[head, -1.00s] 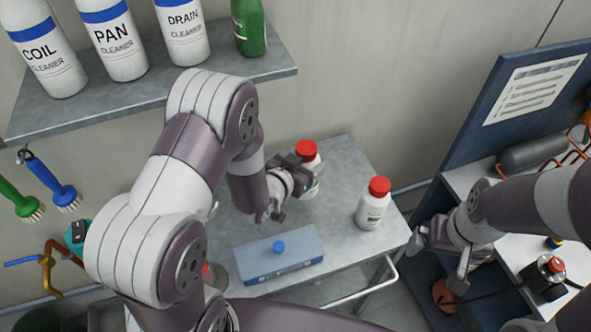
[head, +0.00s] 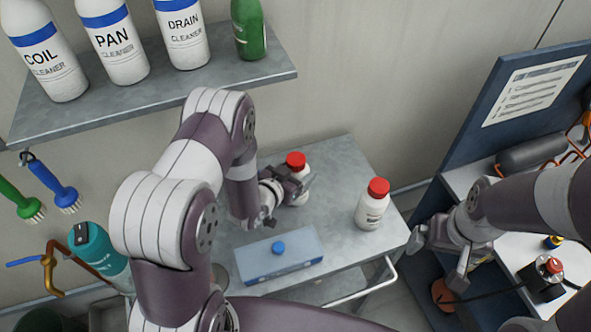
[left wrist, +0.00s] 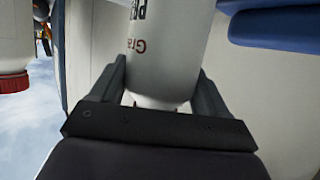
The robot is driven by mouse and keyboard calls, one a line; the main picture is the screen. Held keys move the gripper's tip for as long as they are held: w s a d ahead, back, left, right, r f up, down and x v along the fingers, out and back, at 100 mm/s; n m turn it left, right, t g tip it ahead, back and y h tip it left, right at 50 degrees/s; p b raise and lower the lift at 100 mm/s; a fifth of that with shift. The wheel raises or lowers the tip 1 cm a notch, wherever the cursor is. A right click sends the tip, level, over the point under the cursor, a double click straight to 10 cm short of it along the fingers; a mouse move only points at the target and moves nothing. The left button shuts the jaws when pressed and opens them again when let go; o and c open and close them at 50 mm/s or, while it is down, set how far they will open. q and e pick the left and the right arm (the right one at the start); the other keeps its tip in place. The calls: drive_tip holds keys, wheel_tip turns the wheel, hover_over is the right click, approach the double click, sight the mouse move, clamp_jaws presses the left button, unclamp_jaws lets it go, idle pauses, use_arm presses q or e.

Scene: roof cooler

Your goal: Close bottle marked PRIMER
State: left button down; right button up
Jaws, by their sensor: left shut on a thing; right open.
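A white bottle with a red cap (head: 296,160) is in my left gripper (head: 286,193), over the back of the grey table. In the left wrist view this bottle (left wrist: 165,50) is between the two fingers, with part of a label that seems to begin "PR". Whether it touches the table I cannot tell. A second white bottle with a red cap (head: 371,207) stands at the table's right side, its label too small to read. My right gripper (head: 440,262) is open and empty right of the table.
The grey table (head: 335,165) is bare around the case and bottles. A shelf (head: 270,66) with cleaner bottles and a green bottle hangs above. Brushes and a teal bottle (head: 100,250) are at left. A dark-blue panel and bench (head: 508,245) with tools stand at right.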

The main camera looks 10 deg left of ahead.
use_arm(q)
unclamp_jaws()
drive_tip(key=shift+f, duration=0.15)
drive_tip(key=b+v, duration=0.1)
drive_tip(key=v, duration=0.6)
drive_tip(key=shift+s+r, duration=0.25)
drive_tip(key=shift+r, duration=0.05)
drive_tip(key=s+a+r+n+g+y, duration=0.1)
drive_tip(key=s+r+g+y, duration=0.1)
drive_tip(key=s+r+g, duration=0.2)
drive_tip(key=s+a+r+n+g+y, duration=0.1)
drive_tip(key=s+r+n+g+y, duration=0.1)
drive_tip(key=s+r+g, duration=0.2)
drive_tip(key=s+g, duration=0.3)
drive_tip(key=s, duration=0.1)
drive_tip(key=shift+s+n+g, duration=0.3)
